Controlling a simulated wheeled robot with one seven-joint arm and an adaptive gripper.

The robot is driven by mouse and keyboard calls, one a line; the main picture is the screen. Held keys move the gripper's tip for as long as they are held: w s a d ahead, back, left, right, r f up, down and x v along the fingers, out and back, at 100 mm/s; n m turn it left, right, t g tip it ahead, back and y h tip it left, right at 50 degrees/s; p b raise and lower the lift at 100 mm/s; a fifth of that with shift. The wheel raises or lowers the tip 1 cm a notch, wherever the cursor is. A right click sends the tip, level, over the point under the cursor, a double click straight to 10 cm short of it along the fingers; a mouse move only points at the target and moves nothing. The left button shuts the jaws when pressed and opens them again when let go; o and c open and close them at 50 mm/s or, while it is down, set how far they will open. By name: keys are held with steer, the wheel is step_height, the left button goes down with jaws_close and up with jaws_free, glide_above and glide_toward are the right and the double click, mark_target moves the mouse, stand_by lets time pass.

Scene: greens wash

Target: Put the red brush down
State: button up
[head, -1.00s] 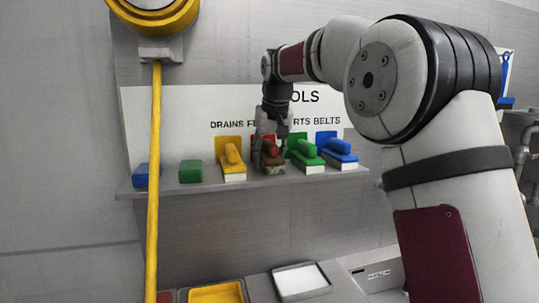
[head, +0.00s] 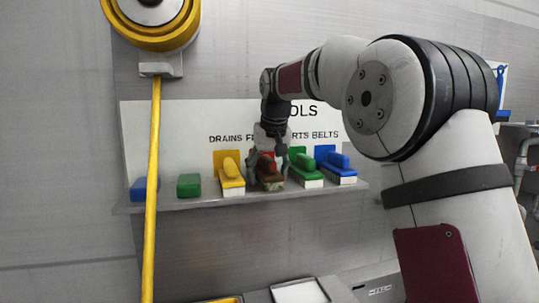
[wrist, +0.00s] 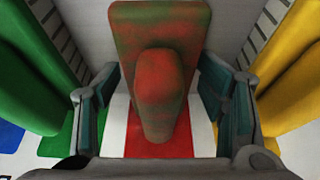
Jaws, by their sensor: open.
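The red brush (head: 271,179) sits on the wall shelf (head: 215,199), between the yellow brush (head: 231,176) and the green brush (head: 304,169). It looks stained greenish-brown. In the wrist view the red brush (wrist: 156,85) stands between my gripper's fingers over a red patch (wrist: 160,146) with a white border. My gripper (head: 268,158) is at the red brush from above. In the wrist view its fingers (wrist: 163,105) are open, with a gap on each side of the brush handle. The brush's underside is hidden.
A blue brush (head: 337,166) stands to the right of the green one. A green block (head: 189,186) and a blue block (head: 143,188) sit at the shelf's left. A yellow pole (head: 152,200) hangs in front. The yellow and green brushes flank my fingers closely.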

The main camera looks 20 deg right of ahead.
steer(key=b+v, duration=0.1)
steer(key=v, duration=1.3)
steer(key=shift+w+r, duration=0.15)
steer(key=s+f, duration=0.8)
steer(key=s, duration=0.3)
steer(key=s+f, duration=0.7)
steer(key=s, duration=0.5)
steer(key=s+f, duration=0.8)
steer(key=s, duration=0.4)
steer(key=shift+d+f+t, duration=0.15)
steer(key=shift+f+t, duration=0.15)
steer(key=shift+t, duration=0.1)
steer(key=shift+o, duration=0.5)
steer(key=shift+s, duration=0.1)
